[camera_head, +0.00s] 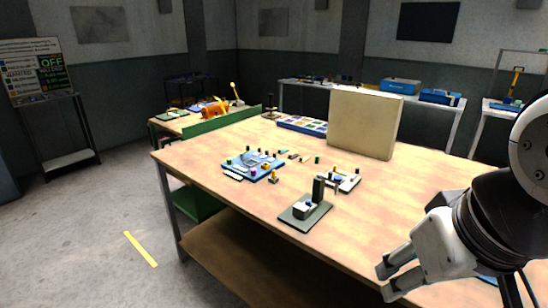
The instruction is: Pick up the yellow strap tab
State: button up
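I cannot tell for sure which thing is the yellow strap tab. A small yellow piece (274,175) stands on the wooden table (365,215), by the near right corner of a blue board (240,171). My gripper (386,282) is at the lower right, by the table's front edge. Its two fingers point left and are apart, with nothing visible between them. It is well to the right of the yellow piece and nearer the camera.
A dark green base with an upright block (300,216) stands near the front edge. Behind it is a light tray of small parts (346,181). A tall beige panel (363,122) and a tray of coloured compartments (302,125) stand farther back. The table's right part looks clear.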

aim_at(301, 160)
jog(key=i+j+z, duration=0.15)
jog(key=z, duration=0.5)
jog(key=i+j+z, duration=0.2)
jog(key=j, duration=0.25)
jog(key=i+j+z, duration=0.1)
jog(key=j+z, duration=0.15)
jog(key=j, duration=0.2)
jog(key=j+z, duration=0.2)
jog(key=j, duration=0.3)
jog(key=i+j, duration=0.1)
jog(key=j, duration=0.45)
jog(key=i+j, duration=0.1)
jog(key=j, duration=0.5)
jog(key=i+j+z, duration=0.1)
jog(key=j, duration=0.45)
jog(key=i+j, duration=0.1)
jog(key=j, duration=0.5)
jog(key=i+j, duration=0.1)
jog(key=j, duration=0.5)
jog(key=l+z, duration=0.05)
